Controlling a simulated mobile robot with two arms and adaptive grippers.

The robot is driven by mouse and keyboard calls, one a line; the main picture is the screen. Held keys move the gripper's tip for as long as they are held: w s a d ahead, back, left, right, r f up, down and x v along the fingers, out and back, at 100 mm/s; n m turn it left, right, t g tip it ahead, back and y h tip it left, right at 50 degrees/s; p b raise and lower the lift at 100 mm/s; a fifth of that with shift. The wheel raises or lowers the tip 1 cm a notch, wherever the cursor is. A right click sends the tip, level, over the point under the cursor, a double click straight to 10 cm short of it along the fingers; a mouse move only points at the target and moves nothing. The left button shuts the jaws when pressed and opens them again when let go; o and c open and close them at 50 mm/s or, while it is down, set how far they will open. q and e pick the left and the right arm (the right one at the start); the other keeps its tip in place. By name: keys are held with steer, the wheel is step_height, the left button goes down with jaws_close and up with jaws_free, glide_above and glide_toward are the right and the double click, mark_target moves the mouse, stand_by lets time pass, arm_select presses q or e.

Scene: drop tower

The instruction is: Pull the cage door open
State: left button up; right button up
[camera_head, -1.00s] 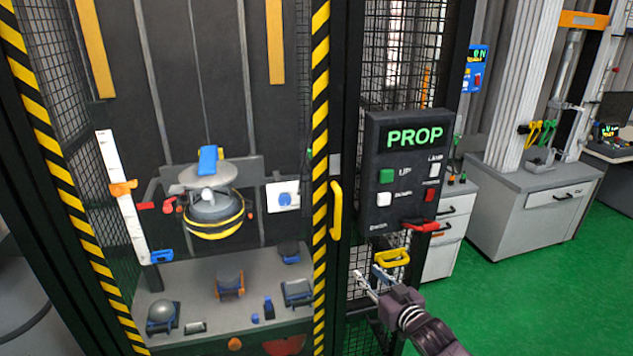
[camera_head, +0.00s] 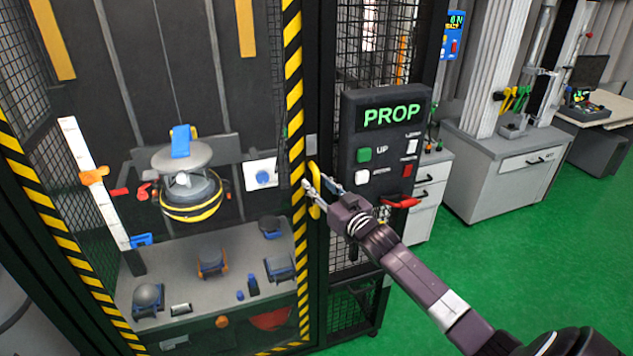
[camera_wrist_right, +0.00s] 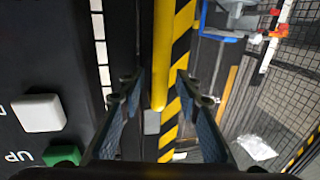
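The cage door (camera_head: 293,100) has a black frame with yellow-black stripes and looks closed. Its upright yellow handle (camera_head: 315,190) is on the right side of the door, beside the control panel. My right gripper (camera_head: 311,186) is at the handle, its arm coming in from the lower right and hiding part of it. In the right wrist view the yellow handle (camera_wrist_right: 160,55) runs between the two spread fingers of the gripper (camera_wrist_right: 161,88), with gaps on both sides. My left gripper is out of view.
A dark control panel (camera_head: 350,140) with a green PROP display, buttons and a red lever (camera_head: 402,202) stands right of the handle, close to my right arm. Inside the cage a round drop head (camera_head: 188,190) hangs over a grey base. Green floor lies open at right.

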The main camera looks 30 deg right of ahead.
steer(key=shift+w, duration=0.25)
steer(key=shift+c, duration=0.3)
jaws_close()
